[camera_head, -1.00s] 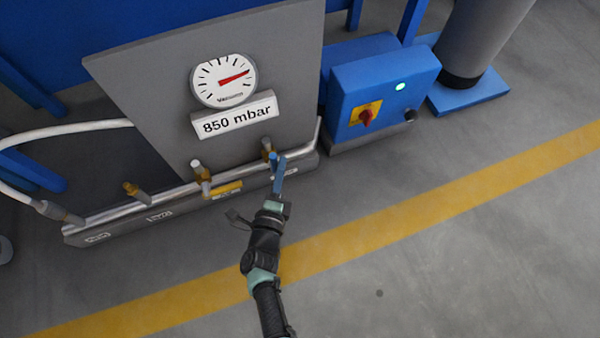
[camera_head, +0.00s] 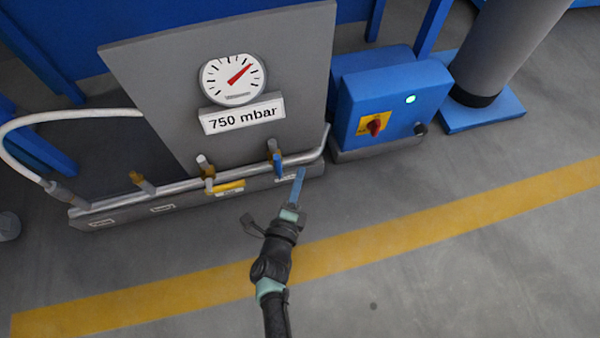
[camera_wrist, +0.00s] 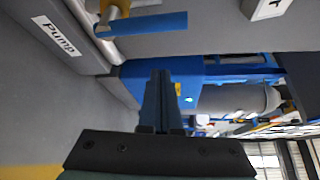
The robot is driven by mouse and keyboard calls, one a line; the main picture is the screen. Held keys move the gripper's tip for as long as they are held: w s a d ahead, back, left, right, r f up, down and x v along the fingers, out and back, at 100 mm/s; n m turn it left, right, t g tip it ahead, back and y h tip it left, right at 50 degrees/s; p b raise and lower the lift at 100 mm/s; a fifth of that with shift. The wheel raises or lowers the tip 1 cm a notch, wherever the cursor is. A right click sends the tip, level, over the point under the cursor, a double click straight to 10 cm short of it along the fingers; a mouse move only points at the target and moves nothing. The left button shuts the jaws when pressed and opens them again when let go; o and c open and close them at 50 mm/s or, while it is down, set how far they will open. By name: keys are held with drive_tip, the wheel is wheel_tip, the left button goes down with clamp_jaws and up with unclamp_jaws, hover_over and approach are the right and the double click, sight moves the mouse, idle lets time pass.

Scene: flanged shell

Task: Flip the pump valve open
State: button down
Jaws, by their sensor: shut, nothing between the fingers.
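The pump valve (camera_head: 273,147) sits near the right end of the pipe. Its short blue lever (camera_head: 278,166) points down across the pipe in the head view. In the wrist view the blue lever (camera_wrist: 150,24) sticks out crosswise from the pipe, near a label reading "Pump" (camera_wrist: 55,37). My gripper (camera_head: 301,172) is shut and empty, just right of and in front of the lever, apart from it. In the wrist view its closed fingers (camera_wrist: 160,78) lie below the lever with a gap between.
A gauge (camera_head: 232,79) stands above a sign reading "750 mbar" (camera_head: 242,115) on a grey panel. The middle valve has a yellow lever (camera_head: 228,187) along the pipe. A blue box (camera_head: 390,105) with a red knob stands right. Floor in front is clear.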

drive_tip(key=f+p+v, duration=0.1)
drive_tip(key=p+v, duration=0.1)
drive_tip(key=v, duration=0.5)
drive_tip(key=shift+s+a+r, duration=0.2)
drive_tip(key=shift+s+a, duration=0.1)
drive_tip(key=shift+s, duration=0.1)
